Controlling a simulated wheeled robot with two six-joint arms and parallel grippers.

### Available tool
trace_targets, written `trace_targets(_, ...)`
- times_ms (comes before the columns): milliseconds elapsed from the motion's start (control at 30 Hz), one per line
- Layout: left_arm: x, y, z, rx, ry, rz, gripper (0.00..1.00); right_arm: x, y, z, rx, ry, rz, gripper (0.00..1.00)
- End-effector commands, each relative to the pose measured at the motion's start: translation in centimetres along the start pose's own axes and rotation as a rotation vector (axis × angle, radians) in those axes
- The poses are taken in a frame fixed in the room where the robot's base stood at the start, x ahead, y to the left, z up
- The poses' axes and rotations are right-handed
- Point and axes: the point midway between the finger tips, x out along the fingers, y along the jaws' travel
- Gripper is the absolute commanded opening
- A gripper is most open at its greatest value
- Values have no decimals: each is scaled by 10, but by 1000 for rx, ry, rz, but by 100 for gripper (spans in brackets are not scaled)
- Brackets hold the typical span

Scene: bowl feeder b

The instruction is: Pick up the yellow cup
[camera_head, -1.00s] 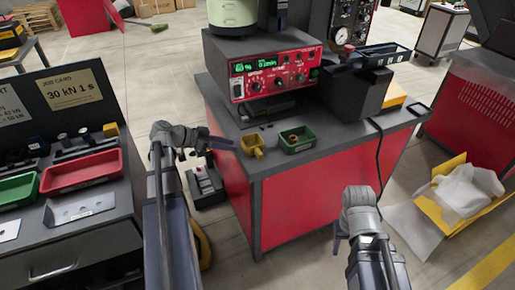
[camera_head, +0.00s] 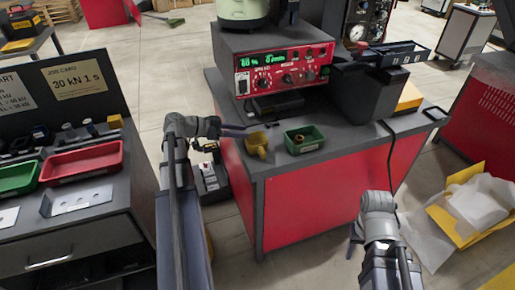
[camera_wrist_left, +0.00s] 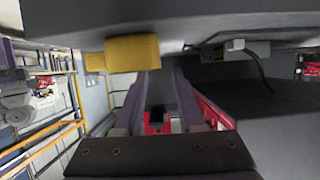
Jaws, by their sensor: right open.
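The yellow cup (camera_head: 256,144) stands on the dark top of the red bench, near its left corner. It also shows in the left wrist view (camera_wrist_left: 132,53), at the upper left, just past the fingertips. My left gripper (camera_head: 238,130) is beside the cup at its left in the head view. Its two fingers (camera_wrist_left: 164,75) are apart with a gap between them, and the cup is not between them. My right gripper (camera_head: 354,243) is in front of the bench, low and away from the cup, open and empty.
A green bin (camera_head: 304,139) with something brown in it sits right of the cup. The red control box (camera_head: 284,72) stands behind. At the left, a cart holds a red tray (camera_head: 82,161) and a green tray (camera_head: 18,176).

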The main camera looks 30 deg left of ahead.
Motion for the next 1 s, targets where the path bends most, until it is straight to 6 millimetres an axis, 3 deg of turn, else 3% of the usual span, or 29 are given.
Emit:
trace_targets(167, 14, 0, 1, 0, 0, 2, 39, 6, -1, 0, 0, 0, 0, 50)
trace_targets(400, 48, 0, 2, 1, -1, 3, 39, 20, -2, -1, 0, 0, 0, 50)
trace_targets(667, 52, 0, 0, -1, -1, 0, 39, 19, -2, -1, 0, 0, 0, 50)
trace_targets(1000, 51, 0, 0, -1, 0, 0, 2, 19, -2, -1, 0, 0, 0, 50)
